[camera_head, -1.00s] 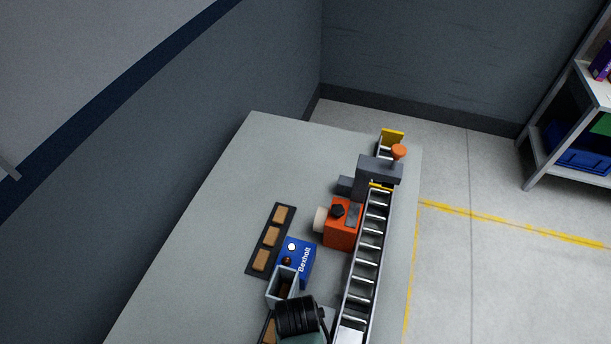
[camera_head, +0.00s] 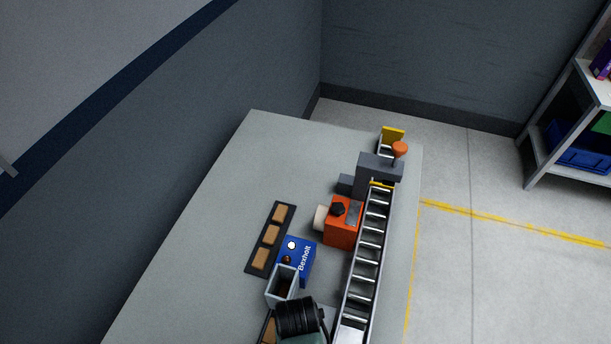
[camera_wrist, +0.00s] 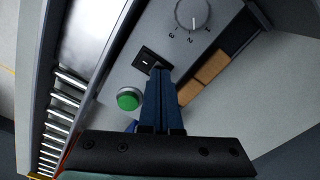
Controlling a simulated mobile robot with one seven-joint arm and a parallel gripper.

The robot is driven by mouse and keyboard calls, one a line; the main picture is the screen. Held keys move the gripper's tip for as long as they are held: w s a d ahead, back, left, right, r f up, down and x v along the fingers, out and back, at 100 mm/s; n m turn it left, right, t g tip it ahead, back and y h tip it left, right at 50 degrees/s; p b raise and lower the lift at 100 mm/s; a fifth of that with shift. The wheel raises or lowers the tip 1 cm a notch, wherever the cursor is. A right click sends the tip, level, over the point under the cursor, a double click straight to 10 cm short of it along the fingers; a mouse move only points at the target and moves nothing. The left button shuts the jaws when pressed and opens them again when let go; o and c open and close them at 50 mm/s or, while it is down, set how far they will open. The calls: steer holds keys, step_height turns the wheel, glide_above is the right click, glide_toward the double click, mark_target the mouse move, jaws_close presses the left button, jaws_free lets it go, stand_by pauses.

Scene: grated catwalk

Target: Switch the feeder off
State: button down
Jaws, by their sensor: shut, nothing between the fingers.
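In the wrist view, a pale grey control panel (camera_wrist: 127,72) carries a black rocker switch (camera_wrist: 146,59), a round green button (camera_wrist: 129,98) and a grey dial (camera_wrist: 190,14) marked with numbers. My gripper (camera_wrist: 160,72), with dark blue fingers, is shut and empty. Its tips are at the lower right edge of the rocker switch and cover part of it; I cannot tell whether they touch. In the head view, my black wrist part covers this area, and the fingers are hidden. I cannot tell which panel part belongs to the feeder.
A roller conveyor (camera_head: 364,262) runs along the table's right side. Beside it stand an orange unit (camera_head: 341,234), a blue Bexholt box (camera_head: 298,262), an open grey bin (camera_head: 281,287) and a dark tray (camera_head: 254,268) with tan blocks. The table's left part (camera_head: 205,235) is clear.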

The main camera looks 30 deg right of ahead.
steer(key=shift+f, duration=0.25)
step_height(320, 180, up, 7)
steer(key=p, duration=0.7)
stand_by(0.3)
stand_by(0.4)
